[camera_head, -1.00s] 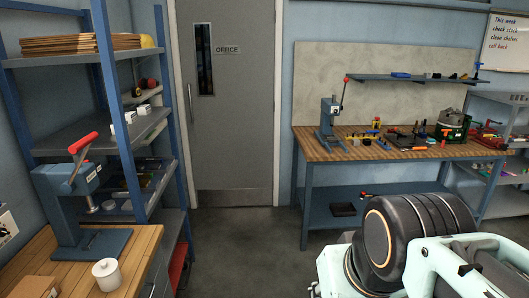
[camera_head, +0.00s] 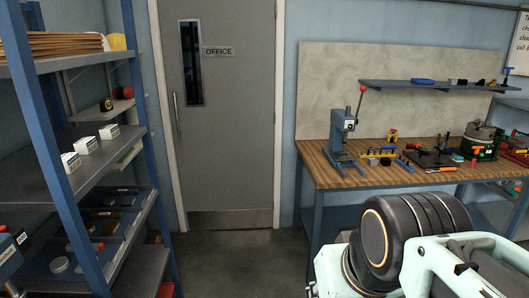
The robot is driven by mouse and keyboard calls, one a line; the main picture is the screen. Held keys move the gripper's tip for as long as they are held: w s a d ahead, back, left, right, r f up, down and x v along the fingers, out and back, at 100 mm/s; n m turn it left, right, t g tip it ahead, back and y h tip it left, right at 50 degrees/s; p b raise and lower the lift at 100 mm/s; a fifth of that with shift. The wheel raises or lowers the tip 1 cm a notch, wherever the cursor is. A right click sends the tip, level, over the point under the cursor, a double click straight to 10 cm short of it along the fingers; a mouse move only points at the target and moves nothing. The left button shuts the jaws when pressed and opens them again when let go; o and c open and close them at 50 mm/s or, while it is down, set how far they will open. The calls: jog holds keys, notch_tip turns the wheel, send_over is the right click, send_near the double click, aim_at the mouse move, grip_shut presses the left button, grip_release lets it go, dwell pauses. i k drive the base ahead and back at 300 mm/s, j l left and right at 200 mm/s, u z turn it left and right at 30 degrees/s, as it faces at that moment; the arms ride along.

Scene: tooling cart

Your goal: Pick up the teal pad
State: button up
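I cannot make out a teal pad in the head camera view. The workbench (camera_head: 320,169) on the right holds several small tools and parts, too small to tell apart well. A blue item (camera_head: 422,81) lies on the wall shelf above it, and its kind is unclear. My mint-green and black arm links fill the lower right and hide part of the bench's lower half. My gripper is not in view.
A blue press (camera_head: 343,145) stands at the bench's left end. A blue-framed shelf unit (camera_head: 118,150) on the left holds white boxes (camera_head: 87,145) and trays. A closed office door (camera_head: 224,135) is at the back. The floor (camera_head: 235,255) before it is clear.

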aim_at(456, 158)
jog(key=i+z, duration=0.2)
jog(key=i, duration=0.35)
jog(key=i+j+z, duration=0.1)
jog(key=i+z, duration=0.15)
jog(key=i, duration=0.3)
jog(key=i+l+z, duration=0.1)
jog(key=i+z, duration=0.95)
jog(key=i, duration=0.3)
